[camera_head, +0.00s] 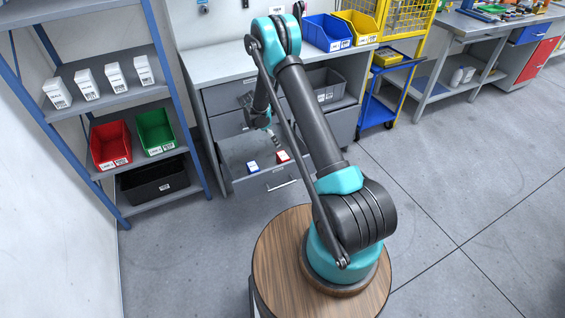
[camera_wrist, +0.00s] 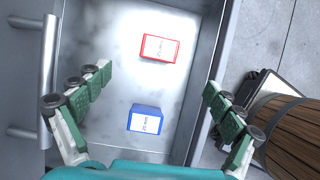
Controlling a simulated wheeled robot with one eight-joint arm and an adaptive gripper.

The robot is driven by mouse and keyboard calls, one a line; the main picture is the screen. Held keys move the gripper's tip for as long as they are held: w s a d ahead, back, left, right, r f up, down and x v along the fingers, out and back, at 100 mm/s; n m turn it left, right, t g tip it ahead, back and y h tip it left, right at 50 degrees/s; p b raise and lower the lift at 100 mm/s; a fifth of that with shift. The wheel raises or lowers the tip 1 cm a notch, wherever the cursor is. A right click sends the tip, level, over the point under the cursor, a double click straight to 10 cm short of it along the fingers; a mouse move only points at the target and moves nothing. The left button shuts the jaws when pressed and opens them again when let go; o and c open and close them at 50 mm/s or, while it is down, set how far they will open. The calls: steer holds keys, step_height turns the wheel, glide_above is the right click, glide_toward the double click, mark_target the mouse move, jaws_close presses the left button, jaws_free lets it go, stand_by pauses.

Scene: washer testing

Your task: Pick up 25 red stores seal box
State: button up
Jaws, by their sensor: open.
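A small red box with a white label (camera_head: 283,157) lies in the open drawer (camera_head: 237,160) of the grey cabinet. It also shows in the wrist view (camera_wrist: 161,48), in the upper middle of the drawer floor, its label print too small to read surely. A blue box with a white label (camera_wrist: 145,118) lies in the same drawer, apart from the red one; it shows in the head view too (camera_head: 252,167). My gripper (camera_wrist: 155,90) is open and empty above the drawer, its green-padded fingers spread to either side of the boxes. In the head view the arm partly hides the gripper.
The drawer's front with its handle (camera_wrist: 47,80) is at the left in the wrist view. A shelf at left holds white boxes (camera_head: 87,84), a red bin (camera_head: 111,145), a green bin (camera_head: 156,132) and a black bin (camera_head: 154,180). Blue and yellow bins stand on the counter.

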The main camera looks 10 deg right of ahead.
glide_toward(283, 155)
steer(key=x, duration=0.5)
steer(key=shift+d+r, duration=0.15)
steer(key=shift+d, duration=0.05)
steer(key=shift+a+x, duration=0.15)
steer(key=shift+x, duration=1.15)
steer(key=shift+a+x, duration=0.1)
steer(key=shift+x, duration=1.25)
steer(key=shift+s, duration=0.15)
steer(key=c, duration=1.3)
